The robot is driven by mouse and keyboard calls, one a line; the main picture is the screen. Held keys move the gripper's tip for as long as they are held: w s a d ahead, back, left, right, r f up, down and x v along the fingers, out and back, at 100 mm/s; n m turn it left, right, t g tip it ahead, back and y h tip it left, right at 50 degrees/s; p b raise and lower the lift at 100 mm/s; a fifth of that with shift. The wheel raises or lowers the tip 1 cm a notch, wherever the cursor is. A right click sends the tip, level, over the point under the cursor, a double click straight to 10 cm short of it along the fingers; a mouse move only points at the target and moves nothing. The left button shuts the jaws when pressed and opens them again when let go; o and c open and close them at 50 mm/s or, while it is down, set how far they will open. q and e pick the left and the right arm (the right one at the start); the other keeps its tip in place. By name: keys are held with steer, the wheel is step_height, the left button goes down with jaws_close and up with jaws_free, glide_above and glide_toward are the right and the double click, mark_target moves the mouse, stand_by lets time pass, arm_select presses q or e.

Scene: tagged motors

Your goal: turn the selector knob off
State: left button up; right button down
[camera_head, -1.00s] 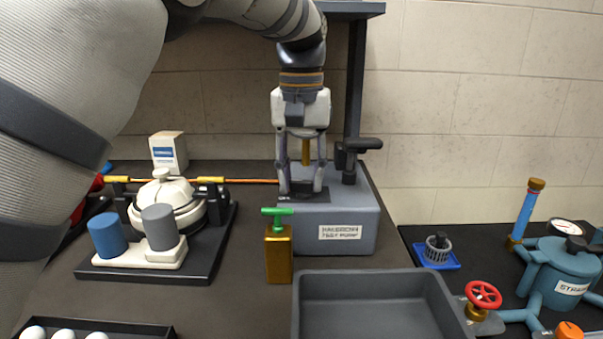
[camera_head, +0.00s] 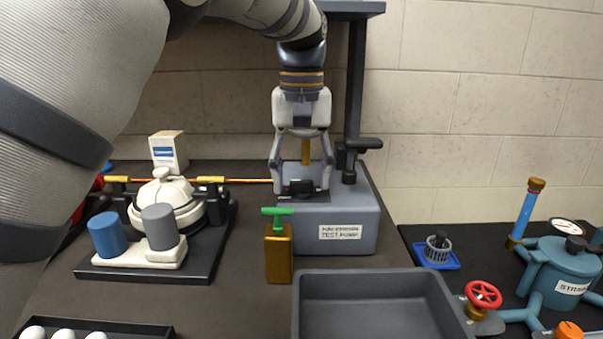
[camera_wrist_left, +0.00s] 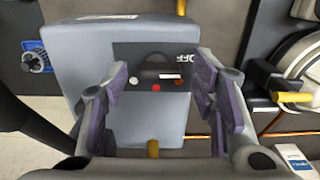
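The grey test pump box (camera_head: 350,215) stands on the bench with a black panel on its top. A dark selector knob (camera_head: 298,186) shows on this panel between my fingers. Which way the knob points is too small to tell. My left gripper (camera_head: 301,190) points down over the panel, open, one finger on either side of the knob; it also shows in the left wrist view (camera_wrist_left: 162,88). My right gripper is out of view.
A grey post with a black lever (camera_head: 363,144) rises at the box's right. A brass block with a green T-handle (camera_head: 278,250) stands in front. A grey tray (camera_head: 375,275) lies front right. A white domed device (camera_head: 165,198) with a copper rod is on the left.

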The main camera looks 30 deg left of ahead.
mark_target(302, 180)
arm_select(q)
step_height(302, 180, up, 12)
stand_by(0.6)
